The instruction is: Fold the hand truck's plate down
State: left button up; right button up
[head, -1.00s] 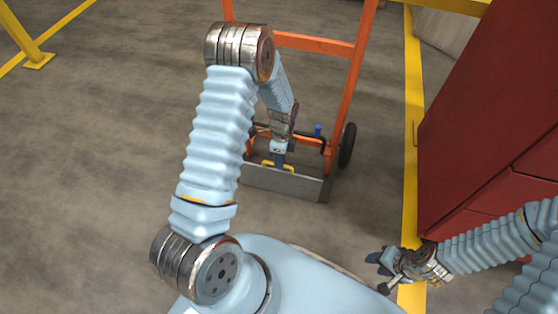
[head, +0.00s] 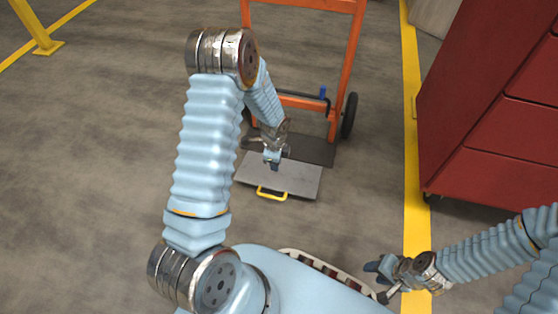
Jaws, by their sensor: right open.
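The orange hand truck (head: 343,75) stands upright at the upper middle. Its grey plate (head: 298,180) lies flat, or nearly so, on the floor in front of the frame, with the yellow handle (head: 272,193) at its near edge. My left gripper (head: 274,165) is over the plate, pointing down, a little behind the handle and apart from it. Its fingers are too small to tell open from shut. My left forearm hides the hand truck's left lower part. My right gripper (head: 374,276) is open and empty at the lower right, over the floor near the yellow line.
A red drawer cabinet (head: 490,130) stands on the right. A yellow floor line (head: 411,150) runs beside it. A yellow post (head: 38,35) stands at the top left. The hand truck's wheel (head: 349,116) touches the floor. The floor left of my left arm is clear.

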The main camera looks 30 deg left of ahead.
pick_arm(q)
jog(key=o, duration=0.3)
jog(key=shift+w+r, duration=0.1)
jog(key=shift+r, duration=0.05)
jog(key=r+p, duration=0.1)
jog(key=r, duration=0.3)
jog(key=r+p, duration=0.1)
jog(key=r, duration=0.4)
jog(key=s+r+p, duration=0.1)
jog(key=r, duration=0.3)
jog(key=shift+d+r, duration=0.15)
jog(key=shift+r, duration=0.15)
